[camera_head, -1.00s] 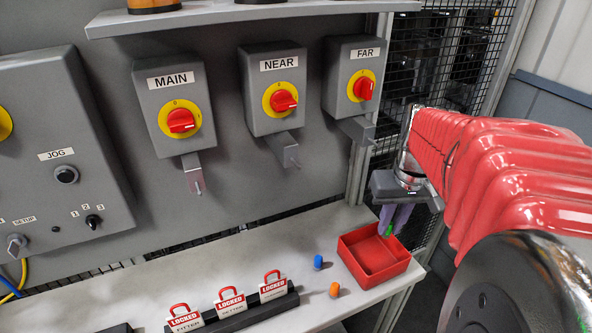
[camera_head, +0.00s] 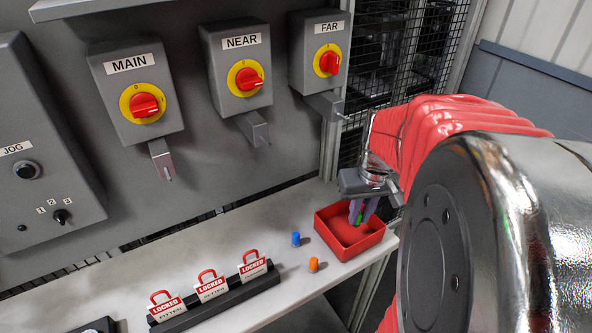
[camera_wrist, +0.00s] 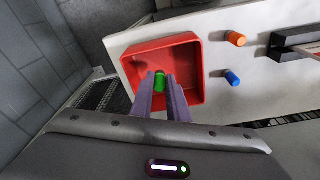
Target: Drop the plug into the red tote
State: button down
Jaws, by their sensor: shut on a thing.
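The red tote (camera_head: 374,243) is an open square tray at the right end of the white bench. My gripper (camera_head: 360,214) points down over it, with its purple fingers shut on a green plug (camera_head: 359,219). In the wrist view my gripper (camera_wrist: 160,84) holds the green plug (camera_wrist: 159,82) at the fingertips, over the inside of the red tote (camera_wrist: 199,75). I cannot tell how far the plug is above the tote floor.
A blue plug (camera_head: 296,239) and an orange plug (camera_head: 313,264) stand on the bench left of the tote. A black rack (camera_head: 240,294) with several red padlocks is further left. Switch boxes (camera_head: 237,80) hang on the wall behind.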

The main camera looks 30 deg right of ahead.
jog(key=c, duration=1.6)
grip_release()
jog(key=shift+c, duration=0.2)
notch_tip(320, 180, up, 14)
jog(key=s, duration=0.2)
jog(key=shift+a+f, duration=0.2)
jog(key=shift+a, duration=0.15)
